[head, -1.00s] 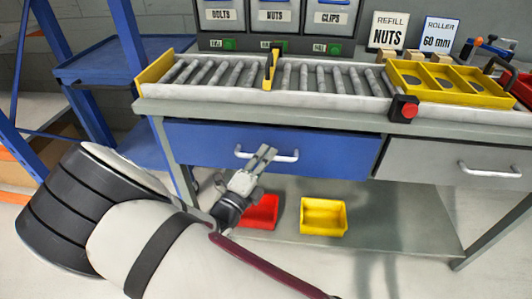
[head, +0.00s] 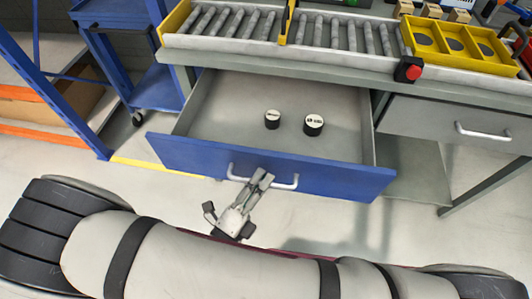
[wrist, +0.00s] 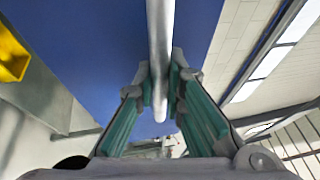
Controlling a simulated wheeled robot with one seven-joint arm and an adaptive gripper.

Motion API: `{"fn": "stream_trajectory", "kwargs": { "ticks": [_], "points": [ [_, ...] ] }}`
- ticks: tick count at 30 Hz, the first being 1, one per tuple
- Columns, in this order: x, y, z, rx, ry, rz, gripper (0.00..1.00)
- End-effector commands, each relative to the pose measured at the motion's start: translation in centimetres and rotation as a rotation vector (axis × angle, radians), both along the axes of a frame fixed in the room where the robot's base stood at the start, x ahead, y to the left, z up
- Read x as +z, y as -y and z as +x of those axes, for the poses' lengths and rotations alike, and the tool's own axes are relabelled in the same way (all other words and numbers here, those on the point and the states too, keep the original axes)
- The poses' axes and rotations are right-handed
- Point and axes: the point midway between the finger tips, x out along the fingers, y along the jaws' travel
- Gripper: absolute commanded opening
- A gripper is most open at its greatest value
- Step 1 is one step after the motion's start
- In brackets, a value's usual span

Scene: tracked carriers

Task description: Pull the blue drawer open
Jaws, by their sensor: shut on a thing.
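The blue drawer (head: 330,180) is pulled well out from under the workbench in the head view, its inside showing. Two small black cylinders with white labelled tops, one on the left (head: 272,119) and one on the right (head: 313,125), stand on its floor. The silver bar handle (head: 288,183) is on the drawer's front.
A grey drawer (head: 455,125) to the right is closed. The bench top carries a roller track (head: 330,35), a yellow tray (head: 455,45) and a red button (head: 410,70). A blue cart (head: 150,90) stands at the left. The floor in front of the drawer is open.

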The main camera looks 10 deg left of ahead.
Motion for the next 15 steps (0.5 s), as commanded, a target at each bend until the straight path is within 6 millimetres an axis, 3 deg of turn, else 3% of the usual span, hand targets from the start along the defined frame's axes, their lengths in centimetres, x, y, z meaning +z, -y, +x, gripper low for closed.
{"fn": "stream_trajectory", "kwargs": {
  "ticks": [6, 15],
  "points": [
    [0.0, -0.2, -3.8, 0.002, -0.002, 0.002, 0.0],
    [-0.1, -0.3, -5.8, 0.002, -0.001, 0.004, 0.0]
  ]
}}
